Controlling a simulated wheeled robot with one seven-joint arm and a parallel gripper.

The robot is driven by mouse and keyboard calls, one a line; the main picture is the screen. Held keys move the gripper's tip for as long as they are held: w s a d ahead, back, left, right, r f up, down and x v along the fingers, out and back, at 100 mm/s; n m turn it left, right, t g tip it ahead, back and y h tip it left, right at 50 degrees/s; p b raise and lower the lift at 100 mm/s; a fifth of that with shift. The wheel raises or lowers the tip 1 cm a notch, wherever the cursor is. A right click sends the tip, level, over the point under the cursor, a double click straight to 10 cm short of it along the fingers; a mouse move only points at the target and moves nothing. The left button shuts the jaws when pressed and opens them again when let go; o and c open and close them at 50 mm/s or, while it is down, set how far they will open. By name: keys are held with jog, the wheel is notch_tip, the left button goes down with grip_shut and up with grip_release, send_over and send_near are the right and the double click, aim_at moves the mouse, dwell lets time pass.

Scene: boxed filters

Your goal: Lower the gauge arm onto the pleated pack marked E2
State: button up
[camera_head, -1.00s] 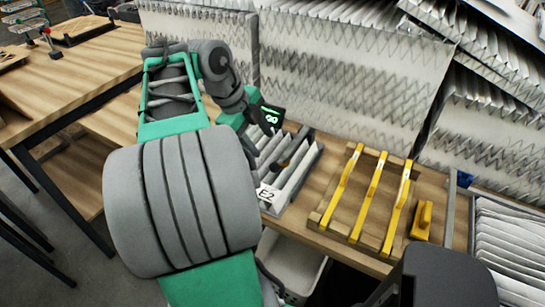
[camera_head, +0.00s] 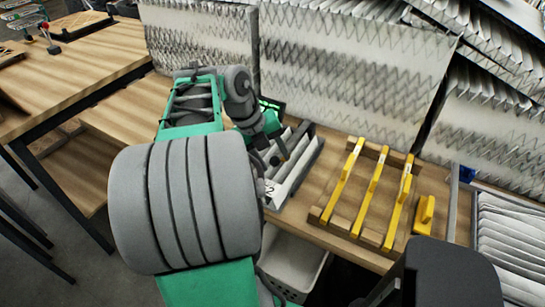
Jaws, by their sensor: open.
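The white pleated pack marked E2 (camera_head: 291,178) sits in a grey holder (camera_head: 314,162) on the wooden bench, just right of my arm. Its label (camera_head: 272,190) is partly hidden behind my arm, so only part of the mark shows. My gripper (camera_head: 275,154) is open, pointing down close above or at the far part of the holder. I cannot tell whether it touches anything. I cannot pick out the gauge arm clearly; it may be hidden by my gripper.
A wooden frame with three yellow bars (camera_head: 372,185) lies right of the holder, with a yellow block (camera_head: 424,212) beside it. Large pleated filters (camera_head: 340,75) stand behind. A white bin (camera_head: 292,262) is below the front edge. The left table (camera_head: 75,65) has clear room.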

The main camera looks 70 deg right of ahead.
jog(key=shift+c, duration=0.3)
grip_shut()
dwell(1.0)
